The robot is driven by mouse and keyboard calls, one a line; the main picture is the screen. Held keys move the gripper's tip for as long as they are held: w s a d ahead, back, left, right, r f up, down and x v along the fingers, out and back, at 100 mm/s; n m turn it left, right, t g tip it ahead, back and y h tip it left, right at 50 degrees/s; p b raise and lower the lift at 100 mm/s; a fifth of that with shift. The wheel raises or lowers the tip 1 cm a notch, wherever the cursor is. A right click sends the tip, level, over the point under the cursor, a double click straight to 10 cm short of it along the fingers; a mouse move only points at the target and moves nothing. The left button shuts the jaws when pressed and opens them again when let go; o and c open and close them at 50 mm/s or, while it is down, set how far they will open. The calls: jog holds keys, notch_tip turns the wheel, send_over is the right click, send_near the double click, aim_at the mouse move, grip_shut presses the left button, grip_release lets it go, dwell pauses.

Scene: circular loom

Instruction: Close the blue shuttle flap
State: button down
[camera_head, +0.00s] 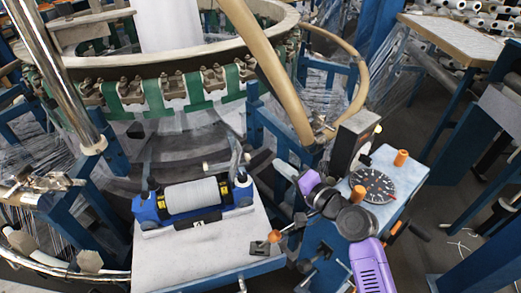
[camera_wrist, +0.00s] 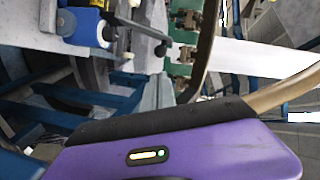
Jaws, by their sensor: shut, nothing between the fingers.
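The blue shuttle (camera_head: 151,212) lies on a pale plate left of centre in the head view, with a white roll in it. A thin grey piece (camera_head: 236,160) stands up at its right end; it looks like the raised flap, but I cannot be sure. The shuttle (camera_wrist: 87,25) also shows at the top left of the wrist view, with a grey arm reaching right from it. My gripper (camera_head: 307,183) is to the right of the shuttle, apart from it. Its purple body fills the bottom of the wrist view; its fingertips are not clearly visible. It is shut and empty.
The pale plate (camera_head: 200,258) is bare in front of the shuttle. The round loom frame (camera_head: 150,66) with green straps rises behind. A tan curved tube (camera_head: 268,65) and a box with a black dial (camera_head: 373,186) and orange knobs stand close to my arm.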

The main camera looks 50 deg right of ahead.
jog(key=r+p+x, duration=0.1)
jog(key=x, duration=0.9)
jog(key=shift+w+d+p, duration=0.3)
jog(key=shift+d, duration=0.05)
